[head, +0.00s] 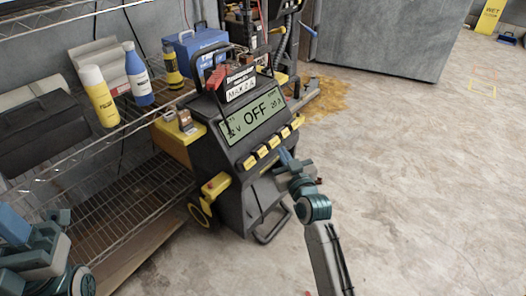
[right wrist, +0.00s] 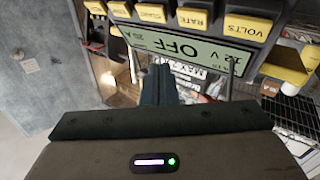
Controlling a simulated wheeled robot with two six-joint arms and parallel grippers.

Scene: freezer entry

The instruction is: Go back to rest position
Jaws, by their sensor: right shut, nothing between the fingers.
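My right gripper (head: 287,160) is in front of a black and yellow charger unit (head: 228,160), near the lower right of its row of yellow buttons. In the right wrist view my right gripper (right wrist: 158,82) is shut and empty, its fingers pressed together below the charger's display (right wrist: 175,45). The display (head: 256,118) reads OFF, 12 V and 20 A. My left arm shows at the lower left of the head view, with the left gripper (head: 40,240) partly cut off; its jaws cannot be made out.
A wire shelf (head: 120,210) stands left of the charger, with a yellow spray can (head: 100,97), a blue bottle (head: 137,75) and a blue box (head: 192,45) above. The concrete floor (head: 430,180) to the right is open, with a yellowish stain (head: 325,100) behind the charger.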

